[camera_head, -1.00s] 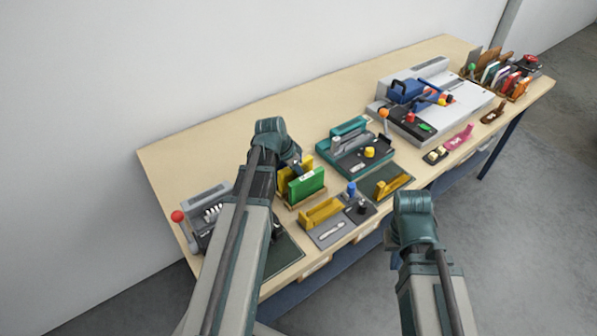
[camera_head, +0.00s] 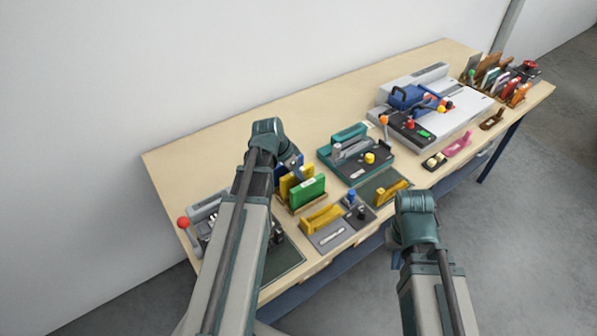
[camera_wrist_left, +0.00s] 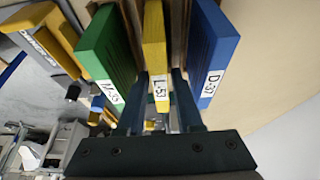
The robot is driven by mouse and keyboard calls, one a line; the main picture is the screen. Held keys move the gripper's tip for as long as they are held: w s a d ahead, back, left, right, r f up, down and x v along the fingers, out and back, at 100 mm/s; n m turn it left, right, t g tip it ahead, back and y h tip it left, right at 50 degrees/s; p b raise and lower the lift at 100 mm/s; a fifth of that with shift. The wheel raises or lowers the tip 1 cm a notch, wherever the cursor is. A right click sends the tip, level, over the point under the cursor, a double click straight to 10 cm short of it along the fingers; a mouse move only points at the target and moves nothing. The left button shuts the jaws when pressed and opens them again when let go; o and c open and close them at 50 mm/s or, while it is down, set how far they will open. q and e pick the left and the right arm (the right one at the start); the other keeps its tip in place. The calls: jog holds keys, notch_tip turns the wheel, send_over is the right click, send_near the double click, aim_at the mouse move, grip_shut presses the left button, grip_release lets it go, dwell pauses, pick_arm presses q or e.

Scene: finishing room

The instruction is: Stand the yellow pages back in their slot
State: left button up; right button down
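In the head view the yellow pages (camera_head: 287,187) stand in a small wooden rack (camera_head: 308,206), behind the green block (camera_head: 308,190). In the left wrist view my left gripper (camera_wrist_left: 160,75) has one finger on each side of the yellow pages, with narrow gaps that suggest it is open. The slot floor is hidden. My right gripper is not seen, only its arm.
A yellow-and-grey tool (camera_head: 322,217) stands just in front of the rack. A teal punch (camera_head: 352,155) is to its right, and a lever machine with a red knob (camera_head: 184,222) to its left. The bench behind the rack is clear.

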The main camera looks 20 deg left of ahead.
pick_arm(q)
jog(key=shift+p+v, duration=3.2)
jog(key=shift+v, duration=0.6)
jog(key=shift+f, duration=0.1)
jog(key=s+d+g+y, duration=0.1)
jog(key=s+d, duration=0.3)
jog(key=d, duration=0.4)
jog(key=s+d+f+n+g+y, duration=0.1)
jog(key=s+d, duration=0.4)
jog(key=d, duration=0.3)
jog(key=s+d+n+g+y, duration=0.1)
jog(key=s+d, duration=0.3)
jog(key=d, duration=0.4)
jog(key=shift+s+f+g+y, duration=0.25)
jog(key=shift+s+g+y, duration=0.1)
jog(key=shift+g, duration=0.25)
jog(key=shift+d, duration=0.1)
